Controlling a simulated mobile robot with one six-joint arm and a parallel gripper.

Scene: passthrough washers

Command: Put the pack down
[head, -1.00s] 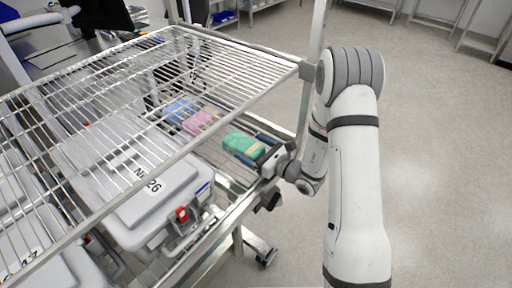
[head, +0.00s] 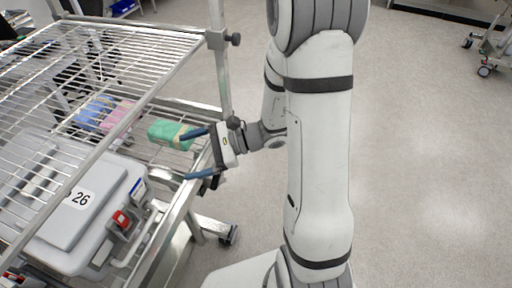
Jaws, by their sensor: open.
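A green pack (head: 169,134) with a pale band lies on the lower wire shelf of the cart, near its right edge. My gripper (head: 194,154) is open at that edge, its blue fingers spread apart. One finger reaches close to the pack's right end; I cannot tell whether it touches. The other finger is nearer the camera, clear of the pack. A pink pack (head: 118,117) and a blue pack (head: 94,111) lie in a row to the left of the green one, seen partly through the upper shelf's wires.
The upper wire shelf (head: 150,88) hangs over the packs. A cart post (head: 219,70) stands just behind my gripper. A grey lidded box marked 26 (head: 62,205) with a red latch sits in front of the packs. Open floor (head: 420,160) lies to the right.

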